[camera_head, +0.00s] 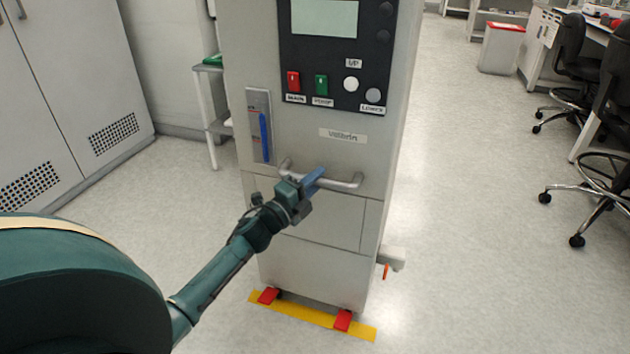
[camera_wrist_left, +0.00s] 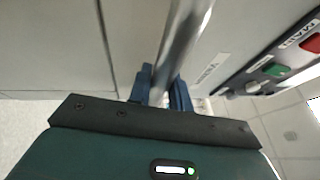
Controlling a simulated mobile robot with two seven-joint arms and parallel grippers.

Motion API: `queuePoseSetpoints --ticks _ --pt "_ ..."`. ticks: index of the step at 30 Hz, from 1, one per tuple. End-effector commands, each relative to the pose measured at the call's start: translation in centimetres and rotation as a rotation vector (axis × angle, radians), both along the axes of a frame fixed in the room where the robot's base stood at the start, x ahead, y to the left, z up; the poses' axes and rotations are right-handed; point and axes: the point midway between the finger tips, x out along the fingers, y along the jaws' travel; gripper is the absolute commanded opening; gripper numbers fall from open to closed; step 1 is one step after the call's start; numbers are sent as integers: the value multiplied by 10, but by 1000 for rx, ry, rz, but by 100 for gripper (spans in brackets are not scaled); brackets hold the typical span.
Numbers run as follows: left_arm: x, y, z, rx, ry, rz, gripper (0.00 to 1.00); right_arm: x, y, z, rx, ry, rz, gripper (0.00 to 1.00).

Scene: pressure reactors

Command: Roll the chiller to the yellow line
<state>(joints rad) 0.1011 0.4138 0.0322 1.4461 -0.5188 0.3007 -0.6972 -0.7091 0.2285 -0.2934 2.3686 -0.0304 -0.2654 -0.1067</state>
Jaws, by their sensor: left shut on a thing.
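The chiller (camera_head: 310,248) is a tall light-grey cabinet standing upright in front of me in the head view, with a dark control panel (camera_head: 336,62) at its top. A horizontal metal handle (camera_head: 342,184) crosses its front, and it also shows in the left wrist view (camera_wrist_left: 184,38). My left gripper (camera_head: 313,182) is shut on the handle; in the wrist view its blue fingers (camera_wrist_left: 161,92) sit on both sides of the bar. The yellow line (camera_head: 312,316) lies on the floor at the chiller's front foot, with two red pieces at the cabinet's base over it. My right gripper is not in view.
Grey cabinets (camera_head: 62,85) stand at the left, with a small white-legged stand (camera_head: 208,110) beside the chiller. Black chairs (camera_head: 570,75) and a bench are at the right. A red-lidded bin (camera_head: 501,50) stands farther back.

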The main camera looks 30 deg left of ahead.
Motion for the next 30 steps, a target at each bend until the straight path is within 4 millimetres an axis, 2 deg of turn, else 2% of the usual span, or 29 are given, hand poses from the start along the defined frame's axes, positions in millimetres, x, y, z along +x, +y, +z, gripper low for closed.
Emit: queuePoseSetpoints --ticks 5,6,13,23,26,30 --pt "0 0 1 0 -2 1 0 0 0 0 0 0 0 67" --pt "0 0 1 0 -2 1 22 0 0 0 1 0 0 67" --pt "0 0 1 -1 -1 1 41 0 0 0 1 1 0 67" --pt "-5 1 -1 -1 2 0 41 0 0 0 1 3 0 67" --pt "-17 3 -4 -2 3 1 41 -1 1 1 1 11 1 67" --pt "-46 7 -8 -3 4 1 41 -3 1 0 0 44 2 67"
